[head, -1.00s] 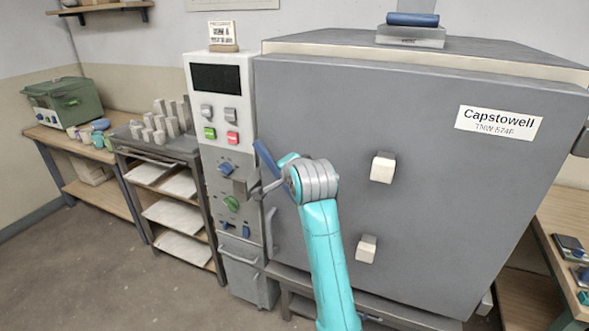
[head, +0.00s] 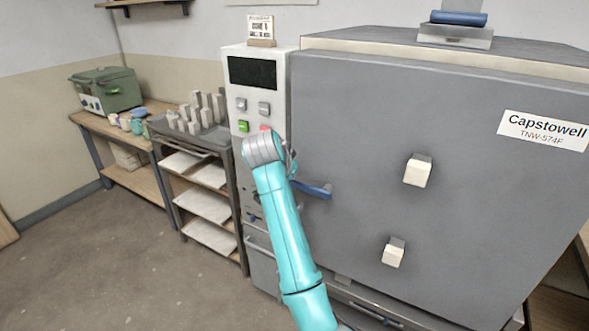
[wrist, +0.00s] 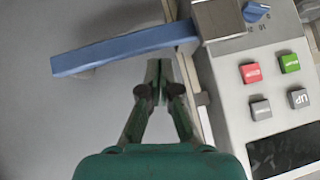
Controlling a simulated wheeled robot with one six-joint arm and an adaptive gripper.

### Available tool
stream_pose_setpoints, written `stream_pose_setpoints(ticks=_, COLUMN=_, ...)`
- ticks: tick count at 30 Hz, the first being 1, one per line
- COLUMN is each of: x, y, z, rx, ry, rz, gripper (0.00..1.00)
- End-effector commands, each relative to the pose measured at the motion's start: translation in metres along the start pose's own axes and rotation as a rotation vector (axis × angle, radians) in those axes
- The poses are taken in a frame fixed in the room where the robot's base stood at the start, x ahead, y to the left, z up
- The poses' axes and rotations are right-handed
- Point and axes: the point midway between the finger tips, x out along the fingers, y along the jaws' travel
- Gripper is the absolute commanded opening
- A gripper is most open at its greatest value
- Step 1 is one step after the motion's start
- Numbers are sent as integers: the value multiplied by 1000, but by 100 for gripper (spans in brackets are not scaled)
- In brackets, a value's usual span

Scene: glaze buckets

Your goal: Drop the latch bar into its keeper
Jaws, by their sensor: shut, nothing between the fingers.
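The latch bar (head: 315,190) is a blue bar at the left edge of the grey kiln door, lying nearly level in the head view. It also crosses the upper part of the wrist view (wrist: 120,51). Its panel-side end meets the grey metal keeper (wrist: 216,18) and appears to sit in it; the bracket hides the exact seating. In the head view my arm hides that end and the keeper. My gripper (wrist: 157,66) is shut and empty, its tips close beside the bar; I cannot tell whether they touch.
The control panel (wrist: 262,95) with red, green and grey buttons stands close beside my gripper. The kiln door (head: 360,130) carries two pale blocks that stick out. A shelf rack (head: 207,205) stands left of the panel. The floor at the left is clear.

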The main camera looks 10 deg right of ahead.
Motion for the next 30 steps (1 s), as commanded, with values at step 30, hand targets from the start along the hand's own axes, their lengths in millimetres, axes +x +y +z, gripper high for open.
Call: stream_pose_setpoints(ticks=30, x=12, y=-4, z=11, rx=3, ry=0, rz=-3, gripper=0)
